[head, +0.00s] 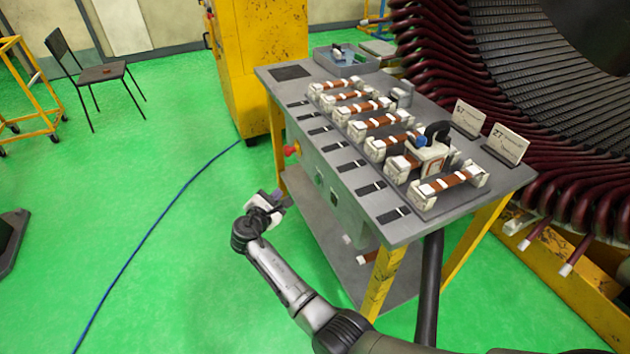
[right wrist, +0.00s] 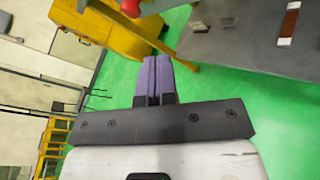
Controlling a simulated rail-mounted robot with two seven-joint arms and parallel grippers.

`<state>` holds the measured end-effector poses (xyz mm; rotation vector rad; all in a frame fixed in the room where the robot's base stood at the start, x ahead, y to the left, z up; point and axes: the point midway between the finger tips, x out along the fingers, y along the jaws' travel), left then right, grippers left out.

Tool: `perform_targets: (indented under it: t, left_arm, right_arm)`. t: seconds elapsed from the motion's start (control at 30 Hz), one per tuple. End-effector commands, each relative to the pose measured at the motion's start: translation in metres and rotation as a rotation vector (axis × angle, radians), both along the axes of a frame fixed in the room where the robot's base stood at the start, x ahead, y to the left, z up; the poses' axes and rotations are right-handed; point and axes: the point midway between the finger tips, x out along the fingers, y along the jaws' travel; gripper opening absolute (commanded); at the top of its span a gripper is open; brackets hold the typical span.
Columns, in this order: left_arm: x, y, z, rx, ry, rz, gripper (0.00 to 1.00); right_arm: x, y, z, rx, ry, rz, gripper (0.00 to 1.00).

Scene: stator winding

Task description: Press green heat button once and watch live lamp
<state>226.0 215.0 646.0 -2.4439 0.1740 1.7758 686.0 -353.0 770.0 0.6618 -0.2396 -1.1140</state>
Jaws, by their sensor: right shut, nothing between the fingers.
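My right gripper (head: 282,203) is shut and empty, held over the green floor in front of the workbench (head: 425,232). Its two purple-grey fingers (right wrist: 157,78) touch each other in the right wrist view. A red mushroom-shaped knob (head: 291,149) sticks out of the bench's front panel, above the gripper in the head view; it also shows at the top of the right wrist view (right wrist: 130,8). Small square fittings (head: 320,179) sit farther along the panel. My left gripper is not in view.
Several copper-coloured bars in white blocks (head: 375,122) lie on the bench top beside two signs (head: 507,144). The large stator (head: 560,70) stands behind. A yellow cabinet (head: 262,50) is at the back. A blue cable (head: 150,232) crosses the open floor at left.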

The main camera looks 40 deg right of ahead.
Motion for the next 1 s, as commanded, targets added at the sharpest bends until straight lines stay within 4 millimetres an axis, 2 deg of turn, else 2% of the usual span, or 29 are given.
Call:
perform_targets:
  t: [0.53, 1.0]
  left_arm:
    - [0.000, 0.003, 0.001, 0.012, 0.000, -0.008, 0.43]
    - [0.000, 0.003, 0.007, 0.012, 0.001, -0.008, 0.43]
  right_arm:
    - [-0.002, -0.006, 0.000, -0.003, 0.010, -0.001, 0.00]
    - [-0.020, -0.057, 0.000, -0.002, 0.009, -0.002, 0.00]
